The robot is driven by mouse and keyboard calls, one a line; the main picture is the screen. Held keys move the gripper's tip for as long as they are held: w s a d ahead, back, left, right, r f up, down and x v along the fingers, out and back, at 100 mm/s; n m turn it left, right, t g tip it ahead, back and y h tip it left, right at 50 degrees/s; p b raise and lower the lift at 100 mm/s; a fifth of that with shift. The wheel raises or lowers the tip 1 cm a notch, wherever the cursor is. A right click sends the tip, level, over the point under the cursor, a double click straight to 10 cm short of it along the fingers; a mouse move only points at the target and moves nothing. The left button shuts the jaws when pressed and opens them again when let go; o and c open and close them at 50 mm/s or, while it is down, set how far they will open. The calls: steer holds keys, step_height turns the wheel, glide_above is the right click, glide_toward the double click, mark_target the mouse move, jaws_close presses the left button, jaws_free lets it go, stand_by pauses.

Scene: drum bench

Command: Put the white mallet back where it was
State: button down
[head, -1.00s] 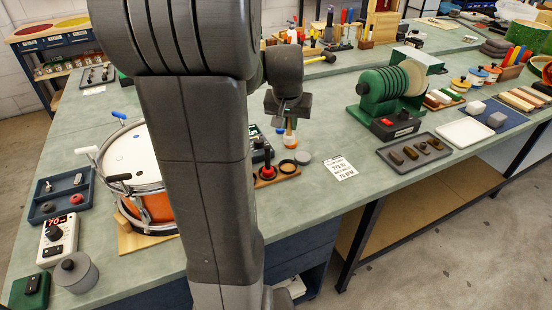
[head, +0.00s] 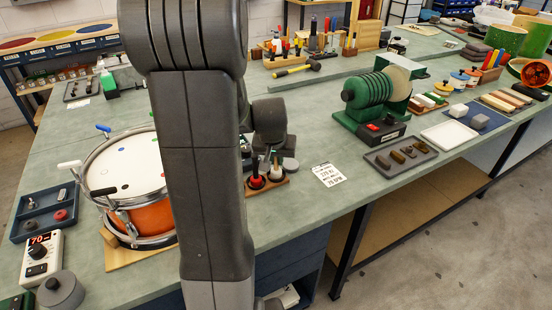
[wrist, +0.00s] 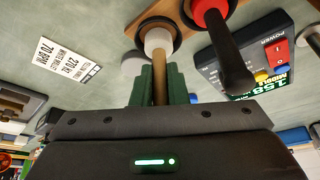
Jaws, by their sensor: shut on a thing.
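My gripper (wrist: 160,88) is shut on the wooden handle of the white mallet (wrist: 158,41). The white head points down at a black-ringed socket (wrist: 173,26) in the wooden stand; I cannot tell whether it rests on the bottom. In the head view my gripper (head: 274,152) is low over the stand (head: 283,183), and the white mallet (head: 276,173) is upright in it, partly hidden. The red mallet (wrist: 209,11), with a black handle, stands in the neighbouring socket; it also shows in the head view (head: 257,181).
A power box with a red switch (wrist: 277,52) is close beside the stand. The drum (head: 132,188) stands to the left, partly behind my arm. A printed card (head: 329,174) lies right of the stand. A green machine (head: 375,103) and a dark tray (head: 401,154) are farther right.

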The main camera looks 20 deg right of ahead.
steer(key=shift+f, duration=0.25)
steer(key=c, duration=1.4)
jaws_free()
steer(key=shift+o, duration=0.2)
steer(key=shift+r, duration=0.1)
steer(key=shift+r, duration=0.1)
steer(key=shift+r, duration=0.2)
steer(key=v, duration=1.1)
steer(key=shift+s+r, duration=0.25)
steer(key=shift+r, duration=0.1)
steer(key=shift+f, duration=0.15)
